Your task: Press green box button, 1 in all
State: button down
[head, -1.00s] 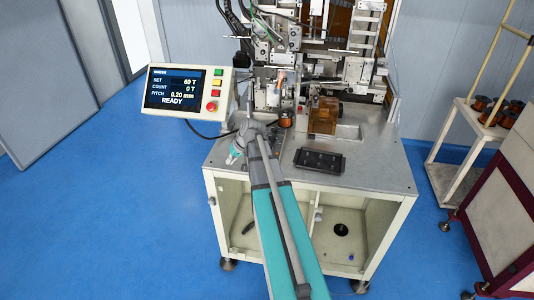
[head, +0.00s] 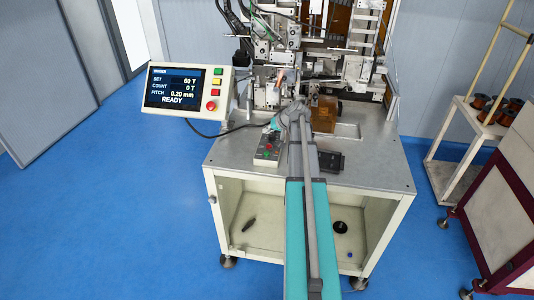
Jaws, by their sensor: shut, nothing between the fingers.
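A small grey button box (head: 267,153) stands on the machine's metal table, left of my arm in the head view.
A tilted control panel (head: 187,89) reads READY, count 0 T, and has its own green, yellow and red buttons. The coil winder (head: 350,68) rises behind. An amber block (head: 324,114) and a dark tray (head: 330,161) stand right of my arm. The table's front right is clear.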

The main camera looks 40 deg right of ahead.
aim_at(267, 153)
jog(key=shift+f, duration=0.15)
notch_tip(267, 153, down, 9)
jog(key=b, duration=0.8)
jog(key=shift+r+b, duration=0.2)
jog(key=shift+b, duration=0.2)
